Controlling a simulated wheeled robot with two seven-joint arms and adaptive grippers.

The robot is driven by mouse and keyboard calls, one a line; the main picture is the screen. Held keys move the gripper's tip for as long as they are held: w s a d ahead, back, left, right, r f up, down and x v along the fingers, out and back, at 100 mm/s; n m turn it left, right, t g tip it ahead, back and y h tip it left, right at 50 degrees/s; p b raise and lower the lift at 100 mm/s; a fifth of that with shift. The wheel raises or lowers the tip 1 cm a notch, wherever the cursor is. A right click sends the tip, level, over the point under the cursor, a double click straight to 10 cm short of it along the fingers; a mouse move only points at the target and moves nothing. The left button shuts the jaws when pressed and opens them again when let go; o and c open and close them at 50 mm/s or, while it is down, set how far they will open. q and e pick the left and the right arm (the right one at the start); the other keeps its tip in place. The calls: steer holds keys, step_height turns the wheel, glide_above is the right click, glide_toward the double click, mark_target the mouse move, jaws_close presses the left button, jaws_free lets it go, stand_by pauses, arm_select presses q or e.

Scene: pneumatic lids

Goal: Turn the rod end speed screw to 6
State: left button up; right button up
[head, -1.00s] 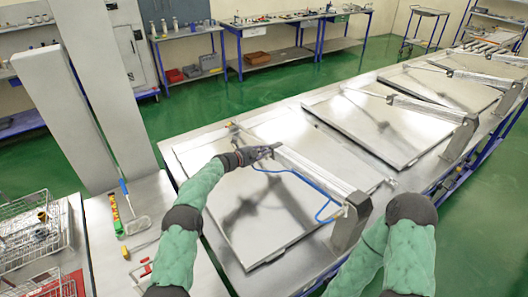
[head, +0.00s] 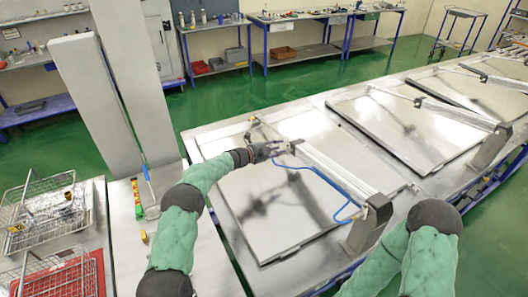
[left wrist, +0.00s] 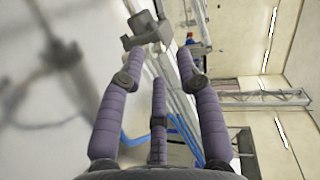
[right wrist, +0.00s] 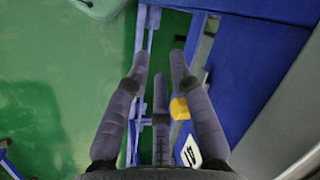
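A silver pneumatic cylinder (head: 335,172) with a blue hose (head: 318,171) lies above a large metal lid (head: 270,215). Its rod end points to the upper left. My left gripper (head: 283,150) is right at the rod end, fingers reaching toward it. In the left wrist view my left fingers (left wrist: 161,60) are spread, and a grey rod end fitting (left wrist: 146,32) shows just beyond the tips. I cannot tell whether they touch. The speed screw and its setting are too small to make out. My right gripper (right wrist: 160,75) is open and empty; its fingers are out of the head view.
More lids with cylinders (head: 455,112) continue along the long table to the right. A side bench (head: 125,255) at left carries a brush (head: 152,208); wire baskets (head: 45,205) stand beside it. In the right wrist view, blue frame parts (right wrist: 262,60) and a yellow piece (right wrist: 179,108) are close by.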

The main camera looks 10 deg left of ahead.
arm_select(q)
steer(key=v, duration=0.7)
steer(key=shift+s+a, duration=0.1)
steer(key=shift+s, duration=0.05)
